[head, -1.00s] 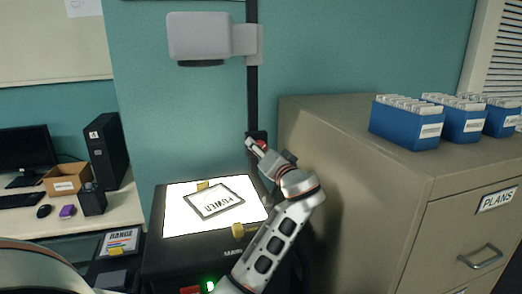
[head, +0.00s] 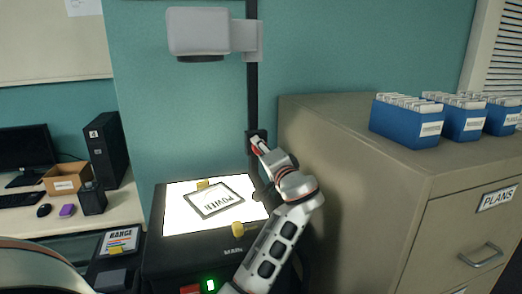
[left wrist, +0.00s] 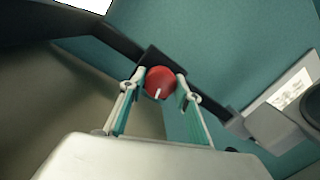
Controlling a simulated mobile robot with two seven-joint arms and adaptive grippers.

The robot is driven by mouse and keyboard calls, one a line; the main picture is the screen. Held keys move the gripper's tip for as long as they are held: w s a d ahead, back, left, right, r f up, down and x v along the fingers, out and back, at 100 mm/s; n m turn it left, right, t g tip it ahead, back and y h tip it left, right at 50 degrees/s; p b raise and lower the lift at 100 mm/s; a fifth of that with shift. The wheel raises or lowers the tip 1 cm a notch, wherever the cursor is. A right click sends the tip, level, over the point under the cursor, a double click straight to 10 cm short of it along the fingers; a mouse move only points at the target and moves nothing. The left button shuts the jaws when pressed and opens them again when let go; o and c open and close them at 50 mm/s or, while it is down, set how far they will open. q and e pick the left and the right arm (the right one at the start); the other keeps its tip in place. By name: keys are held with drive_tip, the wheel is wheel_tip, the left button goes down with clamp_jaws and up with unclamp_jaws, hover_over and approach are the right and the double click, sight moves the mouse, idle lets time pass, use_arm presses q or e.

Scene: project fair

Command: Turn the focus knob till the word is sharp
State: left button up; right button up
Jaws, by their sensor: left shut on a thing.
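The red focus knob (left wrist: 160,81) sits on a black block on the post, with a white mark pointing down in the left wrist view. My left gripper (left wrist: 161,87) has its fingers on both sides of the knob and is shut on it. In the head view my left gripper (head: 257,146) reaches the post (head: 252,95), mostly hiding the knob. The overhead projector's head (head: 199,32) is above its lit stage (head: 180,220). A framed sheet (head: 213,200) reading POWER lies on the stage. No wall picture of the word is in view. My right gripper is not in view.
A beige cabinet (head: 350,180) stands close to the right of my arm, with blue file boxes (head: 408,125) on top. A desk at left holds a black computer tower (head: 106,150) and a cardboard box (head: 66,180). A green light (head: 211,285) shows on the projector's front.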

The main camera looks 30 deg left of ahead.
use_arm(q)
drive_tip(key=shift+m, duration=0.4)
drive_tip(key=o, duration=1.1)
drive_tip(key=v, duration=0.7)
drive_tip(key=shift+d, duration=0.2)
drive_tip(key=shift+s+f, duration=0.15)
drive_tip(key=shift+s, duration=0.05)
